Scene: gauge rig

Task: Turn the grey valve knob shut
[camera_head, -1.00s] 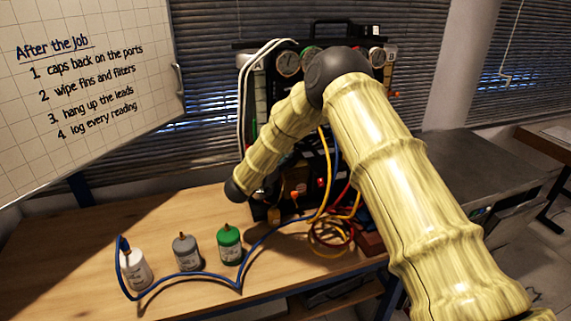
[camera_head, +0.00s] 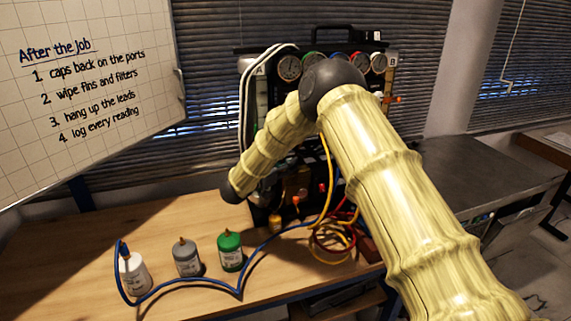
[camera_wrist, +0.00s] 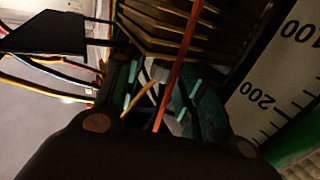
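In the wrist view a small pale grey piece (camera_wrist: 158,71), perhaps the grey valve knob, shows just beyond and between my fingers. It is dim and partly covered, so I cannot be sure what it is or whether a finger touches it. My gripper (camera_wrist: 157,88) has dark fingers with teal marks, and a gap shows between them. An orange strip and a yellow strip cross the view there. In the head view the gauge rig (camera_head: 262,90) stands at the back of the bench. My arm hides much of its front, and my gripper cannot be made out there.
White (camera_head: 133,272), grey (camera_head: 187,258) and green (camera_head: 231,252) bottles stand on the wooden bench (camera_head: 75,265). A blue hose loops in front of them. Yellow and red hoses (camera_head: 333,240) hang and coil right of centre. A printed scale (camera_wrist: 275,85) is close at the wrist view's right.

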